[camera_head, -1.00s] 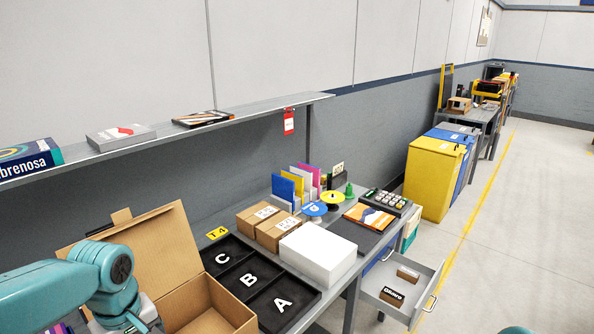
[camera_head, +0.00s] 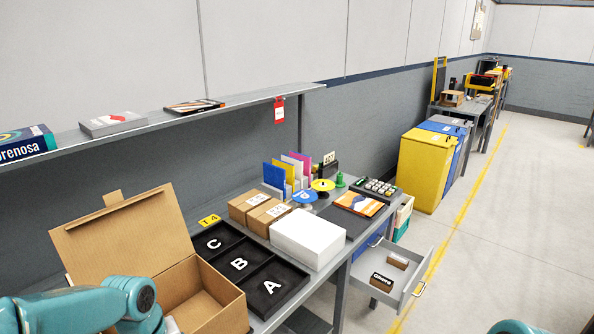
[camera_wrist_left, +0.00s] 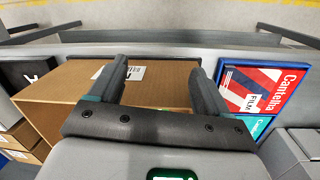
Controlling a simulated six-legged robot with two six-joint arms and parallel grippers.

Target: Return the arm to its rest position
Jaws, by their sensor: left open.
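My left arm (camera_head: 85,306) comes in at the bottom left of the head view, in front of the open cardboard box (camera_head: 130,240). Its gripper is out of sight there. In the left wrist view my left gripper (camera_wrist_left: 159,75) has its two dark fingers spread apart, with nothing held between them. A brown cardboard surface (camera_wrist_left: 75,82) with a white label lies beyond and beneath the fingers. I cannot tell whether they touch it. Of my right arm only a teal piece (camera_head: 512,327) shows at the bottom edge of the head view.
A black tray marked C, B, A (camera_head: 277,287), a white box (camera_head: 308,238) and small cartons crowd the bench. A shelf (camera_head: 160,123) runs above. An open drawer (camera_head: 413,273) juts out. A red and blue book (camera_wrist_left: 262,92) is right of the gripper. The right-hand floor is clear.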

